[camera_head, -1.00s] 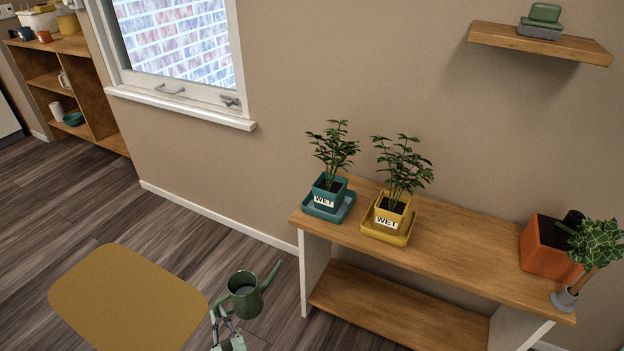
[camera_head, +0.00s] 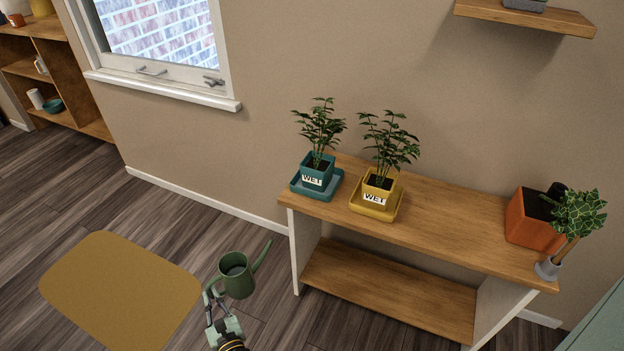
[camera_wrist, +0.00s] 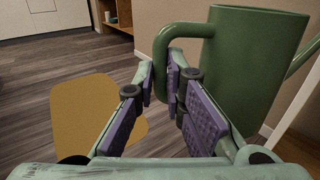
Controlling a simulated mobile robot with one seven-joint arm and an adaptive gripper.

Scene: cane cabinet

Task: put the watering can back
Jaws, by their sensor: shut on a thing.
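The green watering can (camera_head: 236,275) is held upright in the air, left of the wooden bench, with its spout pointing up and to the right. My gripper (camera_head: 211,294) is shut on its handle. In the wrist view, the purple-padded fingers of my gripper (camera_wrist: 162,88) close around the lower part of the handle, and the body of the watering can (camera_wrist: 255,70) fills the upper right. The can's base is partly hidden behind the right finger in that view.
The wooden bench (camera_head: 450,235) holds a teal pot (camera_head: 316,172) and a yellow pot (camera_head: 378,190), both labelled WET, an orange planter (camera_head: 530,220) and a plant in a grey holder (camera_head: 547,268). Its lower shelf (camera_head: 390,292) looks empty. A yellow mat (camera_head: 120,285) lies on open floor.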

